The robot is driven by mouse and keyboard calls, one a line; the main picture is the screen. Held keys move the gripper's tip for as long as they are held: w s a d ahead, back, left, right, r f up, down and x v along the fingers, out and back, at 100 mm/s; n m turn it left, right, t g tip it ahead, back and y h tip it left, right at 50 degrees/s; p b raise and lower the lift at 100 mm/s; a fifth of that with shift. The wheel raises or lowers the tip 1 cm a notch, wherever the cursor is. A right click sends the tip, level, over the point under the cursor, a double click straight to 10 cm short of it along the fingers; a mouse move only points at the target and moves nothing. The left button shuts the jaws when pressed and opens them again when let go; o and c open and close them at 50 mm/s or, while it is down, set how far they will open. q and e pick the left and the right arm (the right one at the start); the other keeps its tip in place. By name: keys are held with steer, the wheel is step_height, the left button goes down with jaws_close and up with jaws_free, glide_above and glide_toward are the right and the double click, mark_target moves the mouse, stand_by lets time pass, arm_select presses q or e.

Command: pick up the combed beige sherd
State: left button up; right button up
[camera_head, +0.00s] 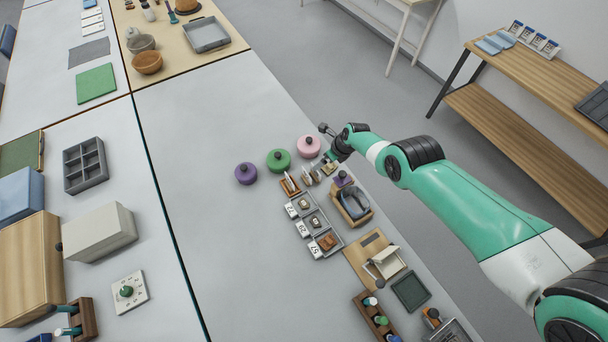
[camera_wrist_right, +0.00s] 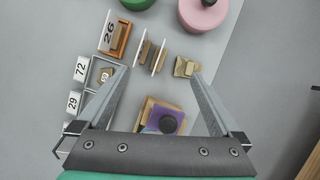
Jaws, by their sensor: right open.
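A small beige piece (camera_wrist_right: 186,67), which looks like the combed beige sherd, lies on the grey table in the right wrist view, just past my right fingertip. Its combing is too small to make out. My right gripper (camera_wrist_right: 159,74) is open and empty, its fingers spread above the table. In the head view my right gripper (camera_head: 326,161) hangs over the far end of the row of small trays. Two thin upright pieces (camera_wrist_right: 151,55) stand between the fingertips' lines, left of the beige piece. My left gripper is not in view.
Numbered trays (camera_wrist_right: 92,84) holding sherds stand to the left. Pink (camera_head: 308,146), green (camera_head: 279,160) and purple (camera_head: 246,173) round lidded pots stand close by. The table's left middle is clear.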

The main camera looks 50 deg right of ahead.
steer(key=m+b, duration=0.1)
steer(key=b, duration=0.1)
glide_toward(331, 166)
step_height(331, 166, up, 2)
steer(key=a, duration=0.1)
steer(key=shift+h, duration=0.3)
steer(key=b+x, duration=0.2)
steer(key=b, duration=0.1)
steer(key=b+x, duration=0.1)
steer(key=b, duration=0.2)
steer(key=s+b+x, duration=0.1)
steer(key=b+x, duration=0.1)
steer(key=b, duration=0.1)
steer(key=shift+w+f, duration=0.2)
steer(key=shift+f, duration=0.25)
steer(key=shift+w+f, duration=0.1)
steer(key=shift+w, duration=0.05)
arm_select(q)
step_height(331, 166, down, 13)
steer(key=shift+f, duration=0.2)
arm_select(e)
steer(key=b+x, duration=0.5)
steer(key=b, duration=0.4)
steer(key=shift+d+f+b, duration=0.1)
steer(key=shift+b, duration=0.2)
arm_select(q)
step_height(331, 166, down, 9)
